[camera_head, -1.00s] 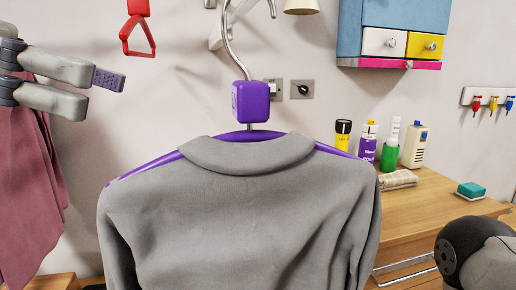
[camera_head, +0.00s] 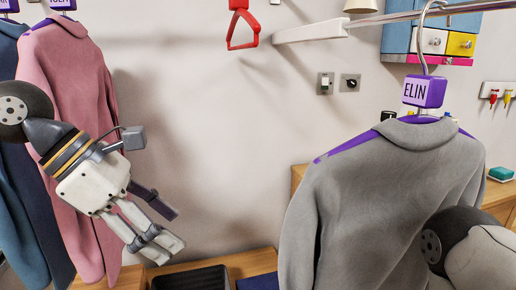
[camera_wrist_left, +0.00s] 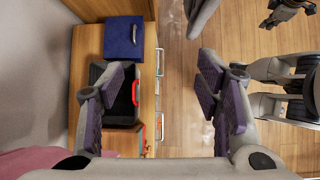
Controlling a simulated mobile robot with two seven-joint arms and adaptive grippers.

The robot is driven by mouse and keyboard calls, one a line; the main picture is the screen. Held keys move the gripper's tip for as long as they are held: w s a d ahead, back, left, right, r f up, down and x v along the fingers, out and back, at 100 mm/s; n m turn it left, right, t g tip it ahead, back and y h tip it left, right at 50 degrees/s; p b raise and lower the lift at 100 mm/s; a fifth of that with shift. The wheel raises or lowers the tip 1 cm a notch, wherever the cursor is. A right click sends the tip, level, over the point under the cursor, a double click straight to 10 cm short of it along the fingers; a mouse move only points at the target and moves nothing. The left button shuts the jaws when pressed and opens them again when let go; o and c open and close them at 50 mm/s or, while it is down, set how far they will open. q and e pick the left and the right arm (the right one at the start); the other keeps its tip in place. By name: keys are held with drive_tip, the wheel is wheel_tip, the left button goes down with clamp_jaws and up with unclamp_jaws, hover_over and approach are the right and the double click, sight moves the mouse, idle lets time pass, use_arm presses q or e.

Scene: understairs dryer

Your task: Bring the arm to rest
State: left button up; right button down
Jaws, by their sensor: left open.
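My left arm comes in from the left in the head view. Its gripper (camera_head: 172,229) is open and empty, pointing down and to the right in front of the pink garment (camera_head: 82,130). The wrist view shows its two fingers (camera_wrist_left: 165,92) spread well apart with nothing between them. The grey garment (camera_head: 375,190) hangs to the right, on a purple hanger tagged ELIN (camera_head: 424,91), clear of the left gripper. A rounded part of my right arm (camera_head: 470,250) shows at the lower right. Finger-like grey parts at the wrist view's right edge may be my right gripper; their state is unclear.
A metal rail (camera_head: 420,16) with a white bracket (camera_head: 312,33) runs above the grey garment. A blue garment (camera_head: 30,170) hangs at far left. Below are a wooden bench (camera_head: 250,262), a black bin (camera_wrist_left: 122,112) and a blue box (camera_wrist_left: 124,38).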

use_arm(q)
drive_tip(key=s+a+f+m+y, duration=0.1)
drive_tip(key=s+f+m+y, duration=0.2)
drive_tip(key=f, duration=1)
drive_tip(key=s+a+f+m+y, duration=0.1)
drive_tip(key=s+f+m+y, duration=0.2)
drive_tip(key=f, duration=1)
drive_tip(key=s+a+f+m+g, duration=0.1)
drive_tip(key=s+f+m, duration=0.3)
drive_tip(key=s, duration=0.4)
drive_tip(key=s+a+f+m+g, duration=0.1)
drive_tip(key=s+a+f+m, duration=0.2)
drive_tip(key=s+m, duration=0.3)
drive_tip(key=s+a+f+m+g+y, duration=0.1)
drive_tip(key=s+f+m, duration=0.3)
drive_tip(key=s, duration=0.6)
drive_tip(key=shift+a+f+m+g, duration=0.4)
drive_tip(key=shift+a+f+g, duration=0.2)
drive_tip(key=shift+f, duration=0.15)
drive_tip(key=shift+w+d, duration=0.1)
drive_tip(key=shift+w, duration=0.05)
